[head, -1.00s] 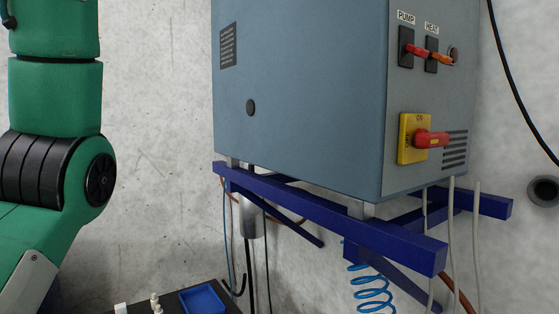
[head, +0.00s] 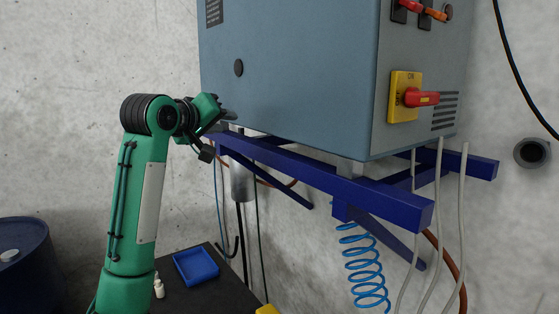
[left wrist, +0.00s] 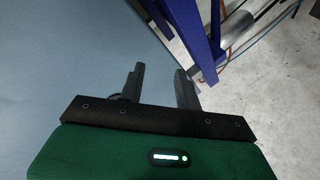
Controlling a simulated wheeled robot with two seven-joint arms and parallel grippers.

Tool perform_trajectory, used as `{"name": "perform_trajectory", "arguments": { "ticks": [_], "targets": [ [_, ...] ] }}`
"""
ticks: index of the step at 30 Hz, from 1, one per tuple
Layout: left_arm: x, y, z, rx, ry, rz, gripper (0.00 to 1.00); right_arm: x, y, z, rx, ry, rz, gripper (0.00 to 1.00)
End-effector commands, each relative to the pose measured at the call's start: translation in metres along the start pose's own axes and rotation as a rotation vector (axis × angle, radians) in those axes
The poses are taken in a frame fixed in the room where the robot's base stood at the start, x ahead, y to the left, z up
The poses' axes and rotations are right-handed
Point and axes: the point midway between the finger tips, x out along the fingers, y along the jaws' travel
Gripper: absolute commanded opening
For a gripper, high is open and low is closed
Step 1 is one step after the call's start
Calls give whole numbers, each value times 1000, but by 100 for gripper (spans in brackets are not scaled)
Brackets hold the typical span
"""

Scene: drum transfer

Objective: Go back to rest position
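My left gripper (head: 226,114) is at the end of the raised green left arm, beside the lower left edge of the blue-grey control cabinet (head: 300,75). In the left wrist view its two dark fingers (left wrist: 160,84) are apart, with nothing between them. The cabinet's flat side (left wrist: 60,60) fills the left of that view; I cannot tell whether the gripper touches it. My right gripper is not in view.
A dark blue bracket (head: 310,175) carries the cabinet, close to my left gripper. A coiled blue hose (head: 365,270) and grey cables hang below. A blue tray (head: 196,265) lies on a black table (head: 225,285). A blue drum (head: 30,260) stands at left.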

Motion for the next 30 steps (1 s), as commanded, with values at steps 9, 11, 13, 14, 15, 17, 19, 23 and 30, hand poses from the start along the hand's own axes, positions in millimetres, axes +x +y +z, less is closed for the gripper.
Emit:
{"name": "perform_trajectory", "arguments": {
  "ticks": [9,11,13,14,15,17,19,23,30],
  "targets": [
    [21,-125,128,70,-120,-155,34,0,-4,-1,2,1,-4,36],
    [20,-146,153,84,-144,-183,34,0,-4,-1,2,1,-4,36],
    [16,-169,181,102,-174,-213,34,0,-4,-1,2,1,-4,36],
    [14,-179,194,110,-187,-226,34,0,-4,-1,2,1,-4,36],
    [10,-192,210,121,-204,-244,34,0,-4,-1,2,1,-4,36],
    [4,-209,234,137,-232,-267,34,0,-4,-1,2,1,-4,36],
    [-5,-230,263,155,-264,-296,34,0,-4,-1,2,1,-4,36],
    [-28,-263,315,190,-330,-346,34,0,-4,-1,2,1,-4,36],
    [-84,-313,404,258,-458,-428,34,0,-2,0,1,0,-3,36]
  ]
}}
